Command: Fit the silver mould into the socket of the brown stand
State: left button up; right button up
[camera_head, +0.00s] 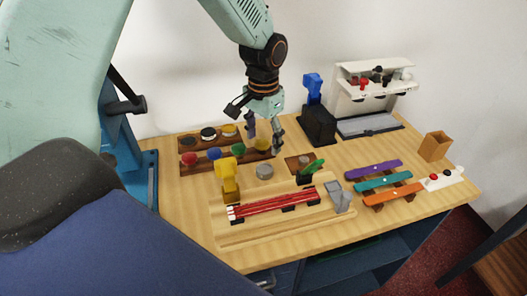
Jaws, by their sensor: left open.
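A small silver round piece, which looks like the silver mould (264,171), stands on the wooden table in front of the colour rack. A low brown block, which looks like the brown stand (292,160), lies to its right; its socket is too small to make out clearly. My left gripper (264,137) is open above the back of the table, behind and above the silver mould and apart from it. My right gripper is not in view.
Brown racks (196,168) with coloured knobs stand at the back left. A yellow tool (229,181), a green item (312,168) and a tray of red rods (275,206) surround the mould closely. A black holder (318,127) and white machine (352,100) stand behind; coloured bars (383,180) lie right.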

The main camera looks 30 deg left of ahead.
pick_arm(q)
notch_tip(320, 180, up, 2)
jog(key=shift+r, duration=0.15)
dwell(0.5)
